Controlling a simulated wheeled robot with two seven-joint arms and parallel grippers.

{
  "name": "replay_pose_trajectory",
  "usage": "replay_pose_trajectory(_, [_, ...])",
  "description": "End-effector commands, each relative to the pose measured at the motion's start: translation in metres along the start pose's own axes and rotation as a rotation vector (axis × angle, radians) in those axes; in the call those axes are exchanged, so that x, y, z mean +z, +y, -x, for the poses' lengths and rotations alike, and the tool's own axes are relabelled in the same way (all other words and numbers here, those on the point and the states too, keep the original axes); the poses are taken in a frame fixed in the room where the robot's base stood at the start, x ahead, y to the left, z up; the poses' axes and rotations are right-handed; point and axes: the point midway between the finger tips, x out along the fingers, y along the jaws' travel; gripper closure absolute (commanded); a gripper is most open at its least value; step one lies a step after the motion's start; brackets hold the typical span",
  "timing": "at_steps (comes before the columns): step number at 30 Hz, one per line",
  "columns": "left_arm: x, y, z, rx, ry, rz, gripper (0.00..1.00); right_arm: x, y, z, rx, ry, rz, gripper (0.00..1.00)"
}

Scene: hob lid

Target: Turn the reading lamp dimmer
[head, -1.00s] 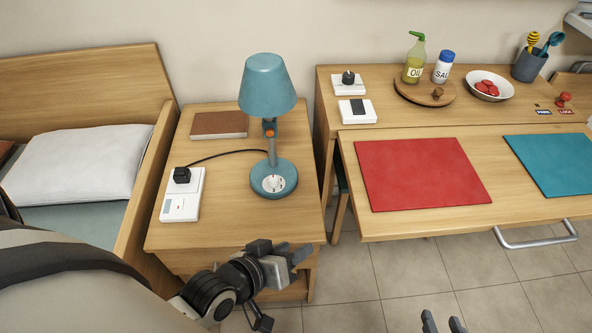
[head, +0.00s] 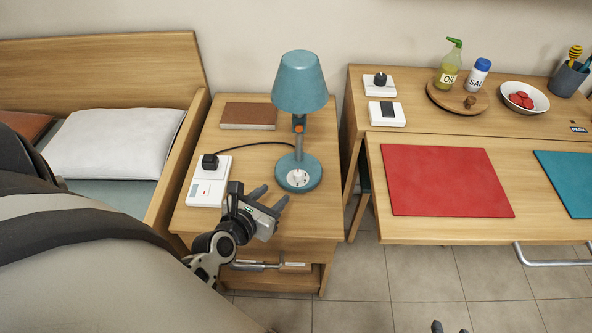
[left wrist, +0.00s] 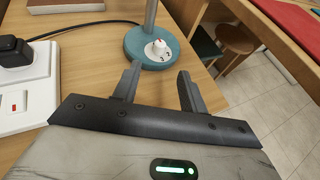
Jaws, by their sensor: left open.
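The teal reading lamp (head: 299,85) stands on the bedside table. Its white round dimmer knob (head: 297,174) sits on the front of the teal base and also shows in the left wrist view (left wrist: 158,50), with small dark marks around it. My left gripper (head: 271,196) is open and empty, above the front part of the bedside table, with its fingers pointing toward the lamp base. In the left wrist view its two fingers (left wrist: 159,83) stand apart, with the knob beyond and between them, not touched. Only the fingertips of my right gripper (head: 450,328) show at the bottom edge.
A white socket panel with a black plug (head: 210,162) lies left of the lamp, its cable running behind the lamp. A brown book (head: 248,116) lies at the back. The desk with a red mat (head: 447,181) stands to the right.

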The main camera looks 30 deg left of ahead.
Motion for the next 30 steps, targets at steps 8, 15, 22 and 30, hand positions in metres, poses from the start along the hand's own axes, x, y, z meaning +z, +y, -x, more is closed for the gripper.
replay_pose_trajectory(8, [-0.005,-0.001,-0.066,-0.001,-0.004,-0.003,0.57,0.005,-0.004,-0.013,-0.02,0.051,-0.049,0.64])
replay_pose_trajectory(15, [-0.005,0.0,-0.108,0.0,-0.002,-0.004,0.57,0.015,-0.008,-0.019,-0.037,0.07,-0.09,0.64])
replay_pose_trajectory(22, [-0.002,0.0,-0.125,-0.001,0.001,-0.004,0.57,0.016,-0.008,-0.018,-0.035,0.083,-0.082,0.64])
replay_pose_trajectory(30, [-0.001,0.0,-0.126,-0.001,0.002,-0.004,0.57,0.013,-0.007,-0.017,-0.035,0.087,-0.076,0.64])
